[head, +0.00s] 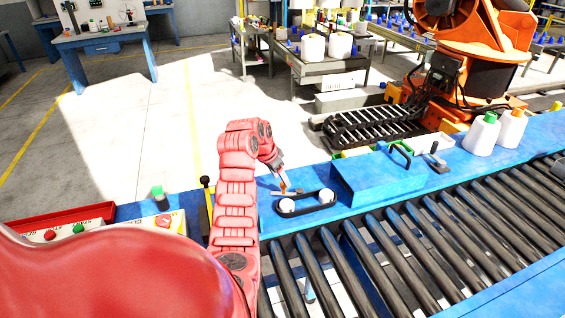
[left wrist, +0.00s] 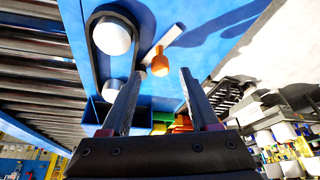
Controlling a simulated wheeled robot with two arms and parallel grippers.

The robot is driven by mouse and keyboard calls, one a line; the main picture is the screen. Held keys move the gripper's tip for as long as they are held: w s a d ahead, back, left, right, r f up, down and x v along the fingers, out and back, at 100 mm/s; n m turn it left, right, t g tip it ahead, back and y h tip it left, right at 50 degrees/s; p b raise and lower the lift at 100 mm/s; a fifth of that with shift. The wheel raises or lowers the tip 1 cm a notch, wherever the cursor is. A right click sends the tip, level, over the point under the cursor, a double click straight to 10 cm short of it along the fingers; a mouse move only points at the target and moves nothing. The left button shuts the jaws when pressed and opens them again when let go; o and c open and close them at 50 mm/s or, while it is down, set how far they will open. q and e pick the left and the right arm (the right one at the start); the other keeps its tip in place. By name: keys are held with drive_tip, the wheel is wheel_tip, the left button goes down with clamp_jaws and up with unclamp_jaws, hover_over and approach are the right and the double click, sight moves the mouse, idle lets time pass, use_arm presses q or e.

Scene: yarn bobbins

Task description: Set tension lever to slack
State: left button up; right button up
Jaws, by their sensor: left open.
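The tension lever (left wrist: 175,38) is a pale bar with an orange knob (left wrist: 160,62), beside a black belt loop around two white rollers. In the left wrist view the knob lies just beyond my fingertips, roughly between them. My left gripper (left wrist: 155,85) is open with nothing between its fingers. In the head view my left gripper (head: 283,183) points down just behind the belt loop (head: 305,206), close to the orange knob, and partly hides the lever. I cannot tell whether a finger touches it. My right gripper is not in view.
A blue box (head: 375,180) with a black handle stands to the right of the belt loop. A roller conveyor (head: 400,245) runs in front. White bottles (head: 484,135) stand at the far right.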

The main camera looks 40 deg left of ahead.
use_arm(q)
drive_tip(key=shift+p+x, duration=0.45)
drive_tip(key=shift+x, duration=1)
drive_tip(key=shift+s, duration=0.1)
drive_tip(key=shift+c, duration=0.2)
clamp_jaws()
